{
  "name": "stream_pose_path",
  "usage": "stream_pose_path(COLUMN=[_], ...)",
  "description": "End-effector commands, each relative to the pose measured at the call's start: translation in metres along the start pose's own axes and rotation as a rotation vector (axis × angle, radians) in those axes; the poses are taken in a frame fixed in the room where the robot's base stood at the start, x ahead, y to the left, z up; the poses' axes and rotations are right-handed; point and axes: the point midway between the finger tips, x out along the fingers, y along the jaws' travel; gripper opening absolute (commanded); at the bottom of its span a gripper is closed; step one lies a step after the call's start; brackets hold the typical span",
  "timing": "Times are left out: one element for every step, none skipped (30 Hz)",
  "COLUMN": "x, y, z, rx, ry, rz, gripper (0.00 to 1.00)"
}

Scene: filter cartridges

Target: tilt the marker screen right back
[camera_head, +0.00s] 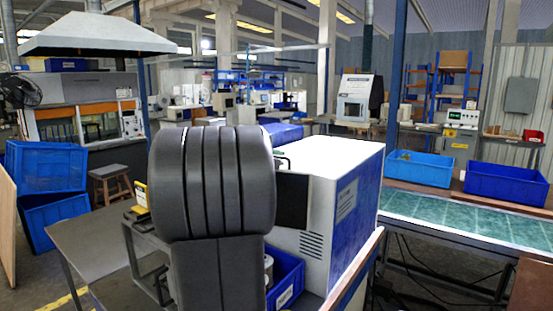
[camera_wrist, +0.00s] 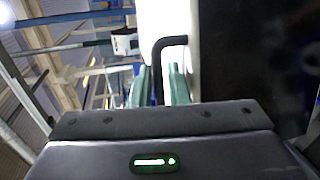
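The marker is the white and blue cabinet (camera_head: 335,165) right of centre in the head view, with a dark front at its left. In the wrist view a black bent handle (camera_wrist: 157,75) stands out from a bright white surface. My gripper (camera_wrist: 160,88) has its two green fingers on either side of the handle's long bar. A narrow gap shows between bar and right finger, so the fingers look open around it. My arm also hides much of the screen.
A blue bin (camera_head: 286,285) sits below the cabinet's front. A dark table (camera_head: 90,245) is at the left. Blue bins (camera_head: 420,168) stand behind the green-topped bench (camera_head: 460,215) at the right. Stacked blue crates (camera_head: 45,168) and a stool (camera_head: 110,180) are far left.

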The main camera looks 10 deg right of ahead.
Motion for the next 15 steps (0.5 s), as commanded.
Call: stream_pose_path(x=[-0.0002, -0.0002, -0.0002, -0.0002, -0.0002, -0.0002, -0.0002, -0.0002, -0.0002, 0.0001, 0.0004, 0.0012, 0.002, 0.0028, 0.0043], y=[0.0001, 0.0, 0.0, 0.0, 0.0, 0.0, 0.0, 0.0001, 0.0005, 0.0011, 0.0019, 0.0031, 0.0041, 0.0053, 0.0065], z=[0.0, 0.0, 0.0, 0.0, 0.0001, 0.0001, 0.0001, 0.0001, 0.0, 0.0, -0.0002, -0.0004, -0.0007, -0.001, -0.0013], rx=[0.0, 0.0, 0.0, 0.0, 0.0, 0.0, 0.0, 0.0, 0.0, -0.001, -0.002, -0.004, -0.006, -0.01, -0.014], ry=[0.0, 0.0, 0.0, 0.0, 0.0, 0.0, 0.0, 0.0, 0.0, -0.001, -0.001, -0.001, -0.002, -0.002, -0.003], rz=[0.0, 0.0, 0.0, 0.0, 0.0, 0.0, 0.0, -0.001, -0.002, -0.005, -0.009, -0.017, -0.024, -0.032, -0.046], gripper=[0.05, 0.0, 0.0, 0.0, 0.0, 0.0, 0.0, 0.0, 0.0, 0.0, 0.0, 0.0, 0.0, 0.0, 0.0])
